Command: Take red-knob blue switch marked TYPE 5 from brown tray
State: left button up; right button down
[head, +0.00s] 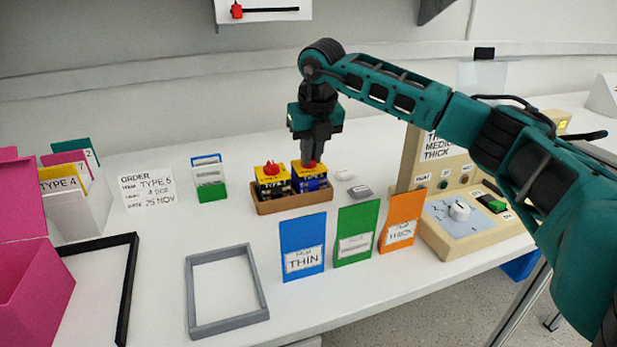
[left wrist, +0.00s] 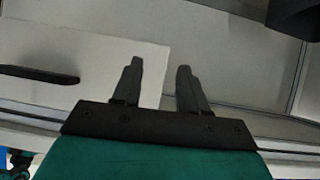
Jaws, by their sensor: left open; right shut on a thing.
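The brown tray (head: 292,205) stands on the white table in the head view and holds two switches with yellow tops. The blue switch (head: 311,184) is the right one; my right gripper (head: 312,160) comes down from above and is shut on its red knob, which is mostly hidden by the fingers. The switch still sits in the tray. The other switch (head: 272,180), with a dark body and a red knob, stands to its left. Its marking is too small to read. My left gripper (left wrist: 157,85) is open and empty in the left wrist view, and is not in the head view.
Blue, green and orange cards (head: 354,235) stand in front of the tray. A beige test device (head: 470,215) with a dial is at the right. A grey frame (head: 226,325) lies in front, and a pink box (head: 30,290) is at the left. An order card (head: 147,190) stands behind.

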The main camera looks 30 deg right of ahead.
dwell(0.5)
notch_tip(320, 180, up, 5)
jog(key=p, duration=0.4)
jog(key=shift+r+p, duration=0.2)
jog(key=shift+p, duration=0.15)
jog(key=shift+r+p, duration=0.7)
jog(key=shift+r, duration=0.1)
pick_arm(q)
jog(key=r, duration=0.1)
jog(key=a+r, duration=0.1)
jog(key=r, duration=0.2)
jog(key=shift+s+a, duration=0.15)
jog(key=shift+s, duration=0.2)
jog(key=shift+w+r, duration=0.2)
jog(key=shift+r, duration=0.05)
